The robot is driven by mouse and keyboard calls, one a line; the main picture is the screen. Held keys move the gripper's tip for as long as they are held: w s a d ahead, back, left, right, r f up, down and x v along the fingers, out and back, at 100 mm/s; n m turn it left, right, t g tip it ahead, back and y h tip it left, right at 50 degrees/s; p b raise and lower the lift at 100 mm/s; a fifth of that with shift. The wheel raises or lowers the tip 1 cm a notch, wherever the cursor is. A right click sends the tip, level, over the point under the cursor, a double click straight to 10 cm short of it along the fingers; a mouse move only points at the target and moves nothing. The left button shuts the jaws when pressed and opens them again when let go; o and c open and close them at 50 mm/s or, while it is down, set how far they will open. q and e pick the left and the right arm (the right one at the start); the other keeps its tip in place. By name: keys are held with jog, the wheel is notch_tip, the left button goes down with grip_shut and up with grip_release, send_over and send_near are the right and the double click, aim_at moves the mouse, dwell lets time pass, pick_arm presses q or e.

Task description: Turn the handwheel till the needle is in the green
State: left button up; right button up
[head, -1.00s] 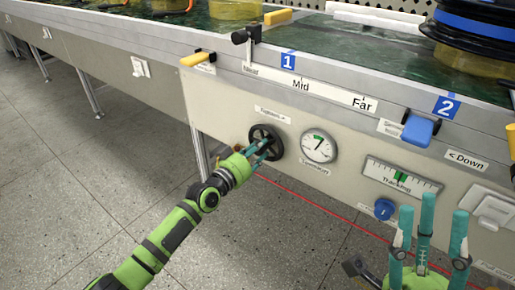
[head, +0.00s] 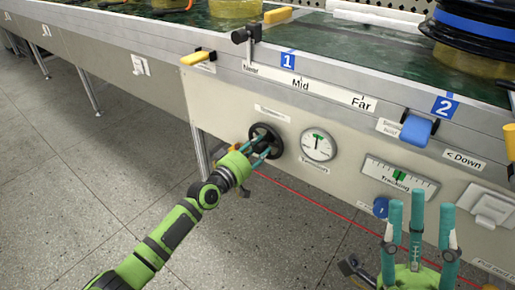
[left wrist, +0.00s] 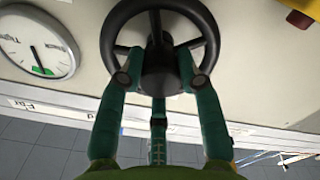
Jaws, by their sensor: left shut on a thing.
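The black handwheel (head: 257,133) is on the front panel, left of the round white gauge (head: 318,146). My left gripper (head: 264,148) is shut on the handwheel. In the left wrist view its teal fingers (left wrist: 158,85) reach around the hub of the handwheel (left wrist: 205,22), among the spokes. The gauge also shows in the left wrist view (left wrist: 22,38), upside down. There its dark needle points to the green patch. My right gripper (head: 418,210) is open and empty at the lower right, in front of the panel.
Right of the gauge are a tracking scale (head: 400,178) and a blue knob (head: 381,207). A blue lever (head: 416,130) and a yellow lever (head: 197,57) stick out from the rail. The floor at left is clear.

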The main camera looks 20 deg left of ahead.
pick_arm(q)
jog(key=shift+w+a+r, duration=0.1)
jog(key=shift+a+r, duration=0.05)
jog(key=shift+r, duration=0.2)
jog(key=o, duration=1)
jog(key=shift+o, duration=0.8)
jog(key=shift+f, duration=0.2)
jog(key=v, duration=1.2)
